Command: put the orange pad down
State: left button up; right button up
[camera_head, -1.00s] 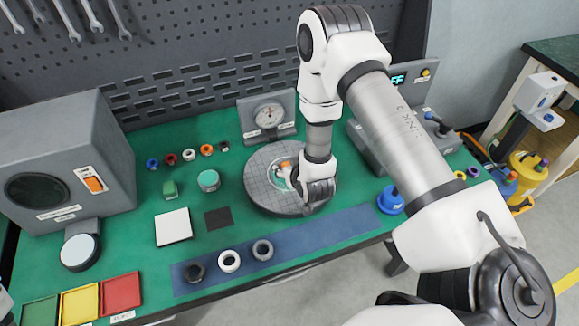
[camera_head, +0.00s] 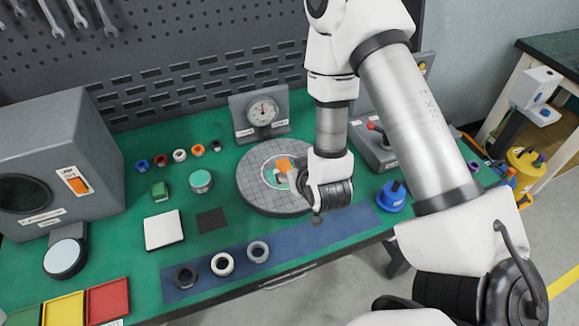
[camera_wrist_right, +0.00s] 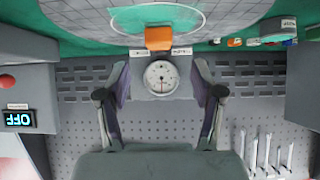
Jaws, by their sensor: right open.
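The orange pad (camera_head: 285,164) is on the round grey turntable disc (camera_head: 255,197), inside its marked ring, beside a pale teal patch. My right gripper (camera_head: 298,183) is just right of the pad, low over the disc, and partly hides the ring. In the right wrist view, the orange pad (camera_wrist_right: 158,38) is beyond my open fingertips (camera_wrist_right: 160,75), with nothing between the fingers. The pad looks apart from both fingers. Its exact contact with the disc is hard to tell. My left gripper is not in view.
A dial gauge (camera_head: 263,112) stands behind the disc. A blue mat (camera_head: 310,238) with several rings runs in front. A blue knobbed piece (camera_head: 391,197) and a control box (camera_head: 375,147) are right. A white pad (camera_head: 163,230) and dark square (camera_head: 212,220) lie left.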

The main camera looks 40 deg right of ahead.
aim_at(285, 164)
jog(key=p+x, duration=0.2)
jog(key=x, duration=0.5)
jog(key=shift+w+d+f+p, duration=0.15)
jog(key=shift+w+p, duration=0.2)
jog(key=shift+w, duration=0.05)
jog(key=shift+w+f, duration=0.35)
jog(key=shift+s+r, duration=0.1)
jog(key=shift+s, duration=0.05)
jog(key=c, duration=0.6)
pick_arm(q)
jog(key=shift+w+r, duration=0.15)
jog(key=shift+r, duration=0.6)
pick_arm(e)
grip_shut()
jog(key=shift+r, duration=0.1)
